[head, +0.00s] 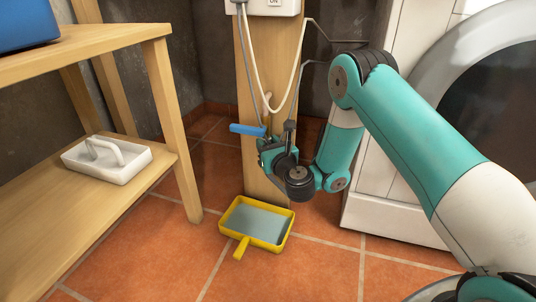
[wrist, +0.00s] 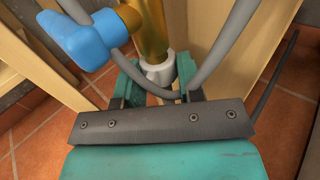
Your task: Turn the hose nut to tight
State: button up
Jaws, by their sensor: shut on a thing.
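The hose nut (wrist: 158,72) is a pale grey collar at the lower end of a brass pipe (wrist: 150,30) in the wrist view. A blue lever (wrist: 85,38) sticks out to the left of the pipe; it also shows in the head view (head: 247,130). My gripper (wrist: 160,82) has its teal fingers on either side of the nut and is shut on it. In the head view my gripper (head: 272,150) is at the wooden post, and the nut is hidden by it. A grey hose (wrist: 228,45) loops close to the right finger.
A yellow tray (head: 241,249) with grey-blue contents lies on the tiled floor below. A wooden shelf (head: 150,45) at left holds a white tray (head: 125,172) and a blue box (head: 25,25). A white washing machine (head: 385,205) stands at right. Cables hang from a white box (head: 262,6) above.

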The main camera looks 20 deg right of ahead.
jog(key=shift+d+f+n+y+b, duration=0.15)
jog(key=shift+d+n+y+b, duration=0.1)
jog(key=shift+n+y+b, duration=0.5)
jog(key=shift+w+n+g+y, duration=0.1)
jog(key=shift+n+g+y, duration=0.2)
jog(key=shift+y, duration=0.45)
jog(key=shift+d+r+n+g+y+p, duration=0.1)
jog(key=shift+r+n+g+y+p, duration=0.1)
jog(key=shift+n+y+p, duration=0.3)
jog(key=shift+r+n+g+y+p, duration=0.15)
jog(key=shift+n+g+y, duration=0.1)
jog(key=shift+y, duration=0.45)
jog(key=shift+n+g+y, duration=0.25)
jog(key=shift+n+y, duration=0.15)
jog(key=shift+f+y+p, duration=0.15)
jog(key=shift+y+p, duration=0.15)
jog(key=o, duration=0.9)
jog(key=shift+d, duration=0.1)
